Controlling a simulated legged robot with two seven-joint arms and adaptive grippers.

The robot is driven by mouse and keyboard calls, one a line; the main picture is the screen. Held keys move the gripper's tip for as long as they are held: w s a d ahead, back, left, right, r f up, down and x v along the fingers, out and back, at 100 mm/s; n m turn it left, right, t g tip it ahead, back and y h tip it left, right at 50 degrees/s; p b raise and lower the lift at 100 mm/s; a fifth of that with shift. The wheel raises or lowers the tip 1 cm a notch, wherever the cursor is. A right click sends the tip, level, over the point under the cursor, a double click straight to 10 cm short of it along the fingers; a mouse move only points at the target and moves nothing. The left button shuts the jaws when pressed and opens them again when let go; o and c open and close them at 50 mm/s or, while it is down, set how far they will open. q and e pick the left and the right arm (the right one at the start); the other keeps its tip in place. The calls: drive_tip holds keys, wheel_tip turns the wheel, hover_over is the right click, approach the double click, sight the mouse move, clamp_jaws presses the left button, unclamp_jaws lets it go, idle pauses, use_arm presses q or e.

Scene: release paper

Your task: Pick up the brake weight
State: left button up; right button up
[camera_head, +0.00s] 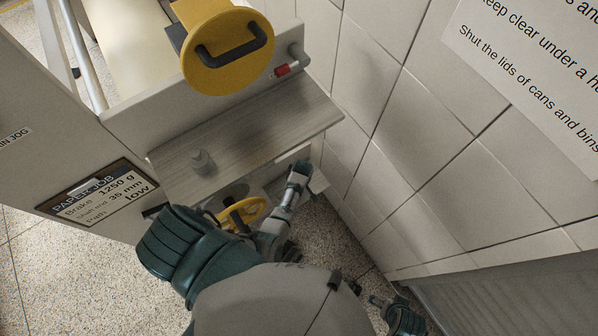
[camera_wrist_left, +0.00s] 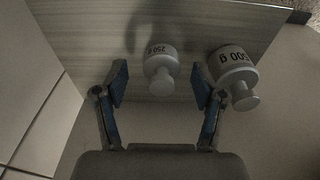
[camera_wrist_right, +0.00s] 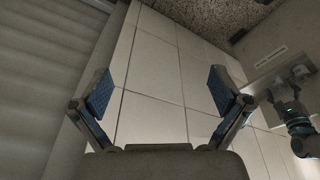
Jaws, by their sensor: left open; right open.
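My left gripper (camera_head: 297,178) is open and empty at the front right edge of a grey wood-grain shelf (camera_head: 255,125). In the left wrist view, a grey knobbed weight marked 250 g (camera_wrist_left: 160,74) shows between the open fingers (camera_wrist_left: 159,86), beyond their tips. A larger grey weight marked 500 g (camera_wrist_left: 235,76) shows to its right, outside the fingers.
A yellow disc with a dark handle (camera_head: 228,52) is above the shelf. A yellow handwheel (camera_head: 243,213) is below it. A tiled wall (camera_head: 440,130) closes the right side.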

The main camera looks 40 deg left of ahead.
use_arm(q)
drive_tip(key=shift+a, duration=0.3)
drive_tip(key=c, duration=0.4)
drive_tip(key=shift+a+f, duration=0.1)
drive_tip(key=c, duration=0.8)
drive_tip(key=shift+d, duration=0.25)
clamp_jaws()
drive_tip(key=shift+r, duration=0.25)
